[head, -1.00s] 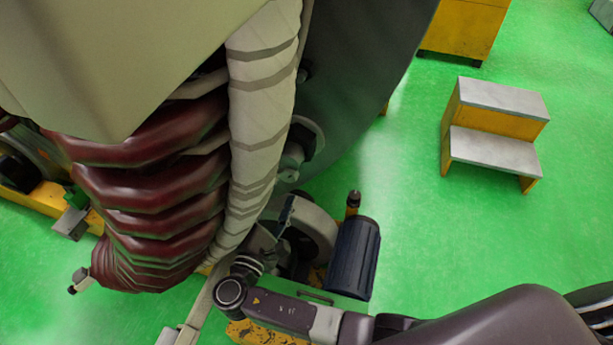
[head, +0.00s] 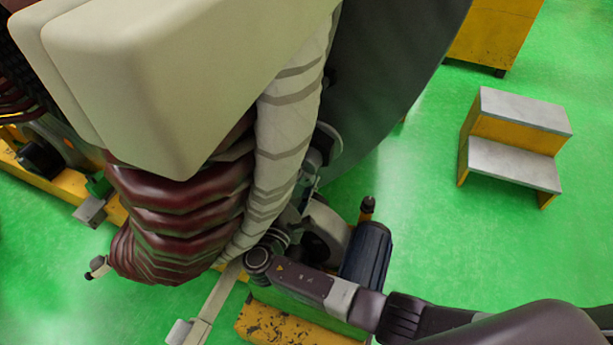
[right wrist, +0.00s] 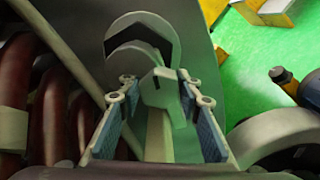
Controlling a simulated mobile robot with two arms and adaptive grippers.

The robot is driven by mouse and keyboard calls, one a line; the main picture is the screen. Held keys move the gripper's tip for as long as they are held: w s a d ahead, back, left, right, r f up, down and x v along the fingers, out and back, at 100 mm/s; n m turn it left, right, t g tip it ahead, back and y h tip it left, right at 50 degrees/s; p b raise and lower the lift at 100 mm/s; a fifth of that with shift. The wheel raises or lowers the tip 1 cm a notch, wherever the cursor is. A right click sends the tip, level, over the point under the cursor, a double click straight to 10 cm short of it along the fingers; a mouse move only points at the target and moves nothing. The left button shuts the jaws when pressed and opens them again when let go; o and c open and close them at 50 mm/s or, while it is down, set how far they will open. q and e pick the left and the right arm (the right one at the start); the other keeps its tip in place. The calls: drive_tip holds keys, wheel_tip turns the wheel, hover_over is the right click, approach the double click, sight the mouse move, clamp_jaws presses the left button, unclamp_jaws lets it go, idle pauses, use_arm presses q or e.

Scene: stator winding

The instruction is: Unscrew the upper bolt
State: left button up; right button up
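The upper bolt (right wrist: 158,90) is a pale grey head in the middle of the right wrist view, in front of a curved light clamp or ring (right wrist: 128,52) with a dark opening. My right gripper (right wrist: 162,92) is open, with one blue-padded finger on each side of the bolt. I see gaps between pads and bolt; contact is not visible. In the head view my right gripper (head: 302,192) is largely hidden behind its wrist, just below the round grey fitting (head: 328,143) beside the wrapped stator winding (head: 283,135). My left gripper is not in view.
Dark red coils (head: 180,220) and a large beige block (head: 150,80) stand left of the gripper. A dark disc (head: 385,85) rises behind. A dark blue motor (head: 367,252) is close to the right. Yellow-grey steps (head: 515,140) stand on open green floor.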

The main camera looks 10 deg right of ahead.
drive_tip(key=c, duration=0.6)
drive_tip(key=shift+n, duration=0.8)
drive_tip(key=o, duration=1.2)
drive_tip(key=v, duration=1.2)
